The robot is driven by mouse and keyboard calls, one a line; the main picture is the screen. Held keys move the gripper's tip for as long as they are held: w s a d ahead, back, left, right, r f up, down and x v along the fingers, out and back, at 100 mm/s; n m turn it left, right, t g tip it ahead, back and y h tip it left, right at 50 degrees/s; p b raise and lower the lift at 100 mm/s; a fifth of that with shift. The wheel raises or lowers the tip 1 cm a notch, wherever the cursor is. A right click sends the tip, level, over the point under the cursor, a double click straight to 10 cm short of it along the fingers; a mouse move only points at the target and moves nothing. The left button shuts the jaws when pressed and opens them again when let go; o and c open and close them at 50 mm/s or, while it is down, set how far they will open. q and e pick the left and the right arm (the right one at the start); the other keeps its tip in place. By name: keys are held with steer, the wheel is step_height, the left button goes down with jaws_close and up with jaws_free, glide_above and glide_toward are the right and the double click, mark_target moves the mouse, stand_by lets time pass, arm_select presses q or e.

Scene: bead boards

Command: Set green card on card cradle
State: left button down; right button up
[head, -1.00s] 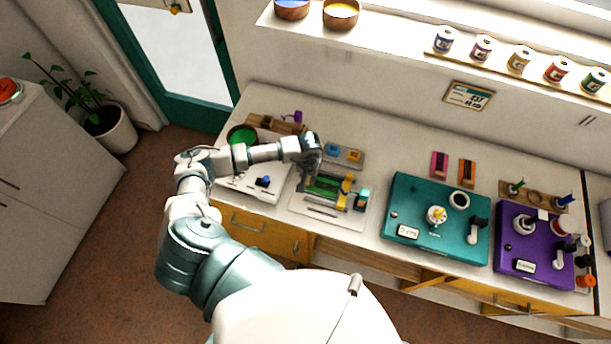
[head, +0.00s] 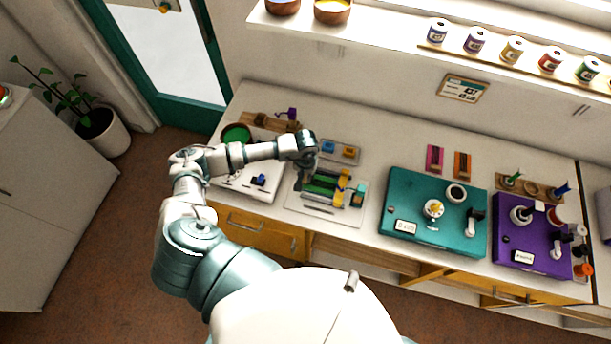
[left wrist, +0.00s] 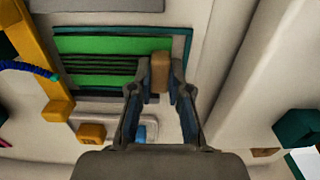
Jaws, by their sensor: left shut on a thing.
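My left gripper (head: 308,174) is over the pale machine plate left of the teal box. In the left wrist view its fingers (left wrist: 158,82) are shut on a small tan block (left wrist: 160,68). The block sits at the right end of a green card (left wrist: 90,80) with dark stripes; I cannot tell whether it is part of the card. The card also shows in the head view (head: 322,186). A teal-edged frame (left wrist: 187,50), apparently the card cradle, surrounds the green area. I cannot tell whether the card touches it. My right gripper is not in view.
A yellow arm (head: 342,186) stands close right of the green area. A tray with blue and orange blocks (head: 340,151) lies behind. The teal box (head: 405,186) and purple box (head: 505,255) stand to the right. Pink (head: 435,158) and orange (head: 462,165) cards lie behind the teal box.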

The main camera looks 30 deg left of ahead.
arm_select(q)
steer(key=shift+a, duration=0.1)
steer(key=shift+a+f, duration=0.1)
steer(key=shift+a, duration=0.4)
steer(key=shift+a+b, duration=0.15)
steer(key=shift+b, duration=0.15)
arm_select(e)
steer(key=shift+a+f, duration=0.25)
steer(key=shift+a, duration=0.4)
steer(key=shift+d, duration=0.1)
arm_select(q)
steer(key=c, duration=1.2)
jaws_free()
steer(key=shift+o, duration=0.9)
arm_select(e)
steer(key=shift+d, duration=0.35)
